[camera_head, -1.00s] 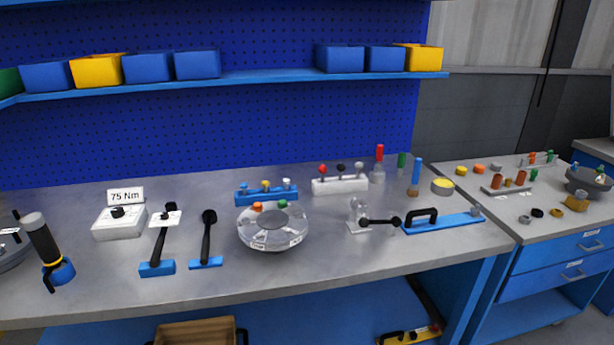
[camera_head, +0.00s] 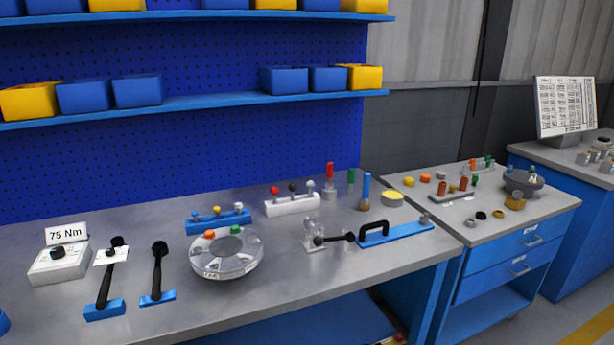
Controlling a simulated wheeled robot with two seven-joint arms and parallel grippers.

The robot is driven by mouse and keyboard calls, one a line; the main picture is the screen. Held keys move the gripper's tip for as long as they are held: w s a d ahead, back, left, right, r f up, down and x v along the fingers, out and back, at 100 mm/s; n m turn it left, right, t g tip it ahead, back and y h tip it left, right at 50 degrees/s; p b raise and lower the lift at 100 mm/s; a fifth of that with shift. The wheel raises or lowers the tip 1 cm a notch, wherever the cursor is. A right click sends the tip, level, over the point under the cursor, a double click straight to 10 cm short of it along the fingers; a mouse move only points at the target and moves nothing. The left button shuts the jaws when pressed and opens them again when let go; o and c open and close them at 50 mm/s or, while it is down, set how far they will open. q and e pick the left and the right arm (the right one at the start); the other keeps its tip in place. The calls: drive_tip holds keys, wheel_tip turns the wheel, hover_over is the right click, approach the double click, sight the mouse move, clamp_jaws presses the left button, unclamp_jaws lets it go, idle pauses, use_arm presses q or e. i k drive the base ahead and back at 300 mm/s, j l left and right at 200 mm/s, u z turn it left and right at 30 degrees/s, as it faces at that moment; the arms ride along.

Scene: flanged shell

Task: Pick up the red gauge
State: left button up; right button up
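The red gauge (camera_head: 329,171) looks like an upright red handle on a grey base, standing near the back of the workbench (camera_head: 350,262). A green-topped piece (camera_head: 351,176) and a blue-handled piece (camera_head: 366,189) stand just to its right. A white rack (camera_head: 292,204) with red, black and grey knobs is to its left. The gauge's lower part is small and hard to make out. Neither of my grippers is in view.
A round clear-topped flanged shell (camera_head: 227,255) sits mid-bench. A blue bar with a black handle (camera_head: 396,231) lies right of centre. A blue rack (camera_head: 218,218) stands behind the shell. A second bench (camera_head: 545,204) holding small parts adjoins on the right. The bench's front strip is mostly clear.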

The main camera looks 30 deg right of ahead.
sight(329, 183)
drive_tip(key=l+z, duration=0.2)
drive_tip(key=z, duration=1.15)
